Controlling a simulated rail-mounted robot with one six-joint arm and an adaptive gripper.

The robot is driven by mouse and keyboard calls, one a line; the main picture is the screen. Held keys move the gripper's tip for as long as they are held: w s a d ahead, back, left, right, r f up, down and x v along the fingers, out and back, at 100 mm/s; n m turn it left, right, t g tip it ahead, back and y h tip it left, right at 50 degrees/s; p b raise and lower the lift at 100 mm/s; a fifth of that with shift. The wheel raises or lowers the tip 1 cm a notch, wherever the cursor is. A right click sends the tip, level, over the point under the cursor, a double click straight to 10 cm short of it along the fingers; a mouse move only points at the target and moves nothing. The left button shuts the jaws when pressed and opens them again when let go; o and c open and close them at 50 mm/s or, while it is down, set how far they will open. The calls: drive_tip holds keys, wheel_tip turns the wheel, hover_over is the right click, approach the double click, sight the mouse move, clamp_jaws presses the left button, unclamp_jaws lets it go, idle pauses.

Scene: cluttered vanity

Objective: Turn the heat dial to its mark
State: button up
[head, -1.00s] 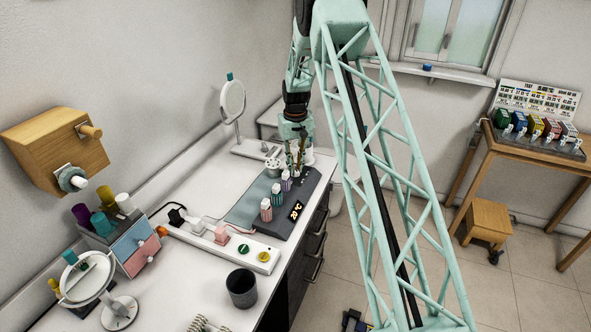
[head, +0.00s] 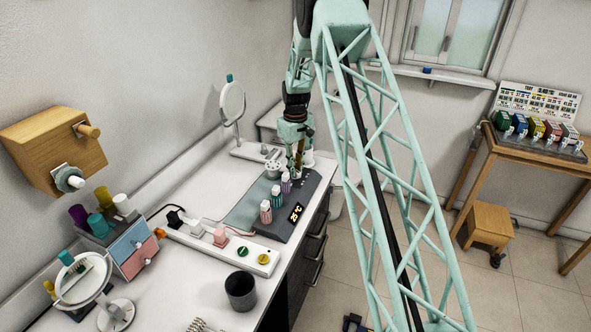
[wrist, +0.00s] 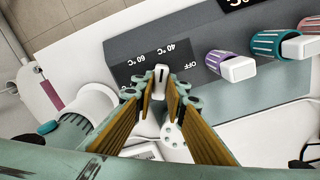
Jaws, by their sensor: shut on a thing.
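The heat dial (wrist: 161,77) is a white knob with a dark line on its grip, at the end of a grey control panel (wrist: 135,45). Printed labels 60 °C, 40 °C and OFF lie around it. My gripper (wrist: 160,95), with ochre-lined fingers, is shut on the dial in the wrist view. The fingers hide much of the dial, and I cannot tell exactly which label its line meets. In the head view my gripper (head: 298,170) points down at the panel's far end, and the dial is hidden there.
Purple (head: 286,183), teal (head: 277,195) and pink (head: 266,211) knobs stand in a row along the panel, close to my gripper. A lit display (head: 296,213) is at its right. A white power strip (head: 245,251) and dark cup (head: 241,288) stand nearer.

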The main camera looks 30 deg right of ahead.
drive_tip(key=o, duration=0.8)
drive_tip(key=shift+o, duration=0.2)
drive_tip(key=shift+r, duration=0.1)
wheel_tip(320, 180, up, 12)
idle(0.5)
idle(0.5)
